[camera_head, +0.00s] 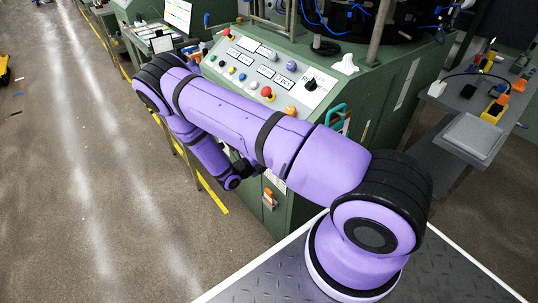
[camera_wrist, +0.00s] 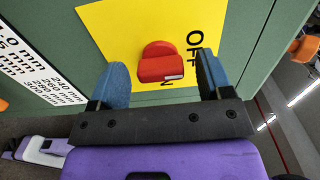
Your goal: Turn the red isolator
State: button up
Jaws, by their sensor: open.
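In the wrist view, the red isolator (camera_wrist: 160,66) is a red knob with a raised grip on a yellow plate (camera_wrist: 115,28). The plate is fixed to a green machine panel. "OFF" is printed to the knob's right, and a partly hidden label shows below it. My gripper (camera_wrist: 161,72) is open, with one blue finger on each side of the knob. Gaps show between the knob and both fingers; I cannot tell how far the fingertips are from the plate. In the head view, my purple arm hides the isolator and most of the gripper.
The green machine's control panel (camera_head: 236,62), with buttons and a black rotary switch (camera_head: 311,84), lies behind my arm. A white chart (camera_wrist: 30,62) is left of the yellow plate. A grey side table (camera_head: 470,105) stands at right.

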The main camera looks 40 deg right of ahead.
jog(key=a, duration=1)
jog(key=shift+s+a, duration=0.2)
jog(key=shift+a, duration=0.05)
jog(key=s+r+m+g+y, duration=0.2)
jog(key=r+m+y, duration=0.3)
jog(key=r+m, duration=0.85)
jog(key=s+r+m+g+y, duration=0.25)
jog(key=r+m+y, duration=0.35)
jog(key=r, duration=1.4)
jog(key=s+a+r+m+t+y, duration=0.2)
jog(key=s+r+m+t+y, duration=0.5)
jog(key=s+r+m, duration=1)
jog(key=shift+s+a+r+t, duration=0.3)
jog(key=shift+s+r+t, duration=0.6)
jog(key=shift+s, duration=1.4)
jog(key=shift+f, duration=0.35)
